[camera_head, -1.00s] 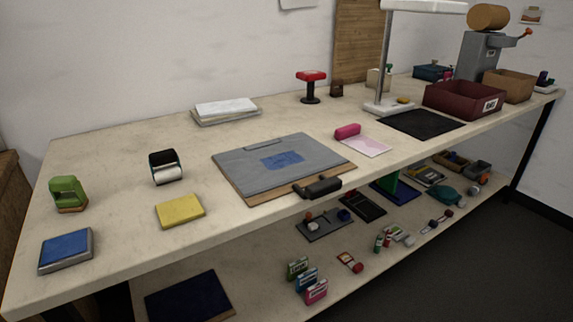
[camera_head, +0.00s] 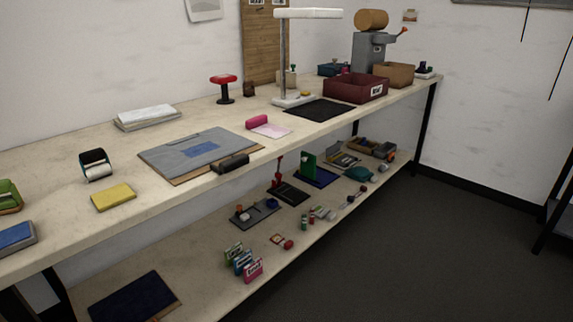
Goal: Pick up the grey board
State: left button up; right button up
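A large flat grey board (camera_head: 170,157) lies on the tabletop, left of the middle, on top of a brown board whose edge shows along its front. Neither of my grippers is in view.
A yellow pad (camera_head: 113,197) and a black-and-white roll dispenser (camera_head: 96,165) stand left of the board. A paper stack (camera_head: 147,117) lies behind it. A lamp (camera_head: 284,60), a black mat (camera_head: 320,110) and a dark red bin (camera_head: 356,89) stand to the right. Floor in front is clear.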

aim_at(220, 150)
jog(key=z, duration=0.15)
jog(key=k, duration=0.45)
jog(key=z, duration=0.3)
jog(key=i, duration=1.35)
jog(key=u, duration=1.25)
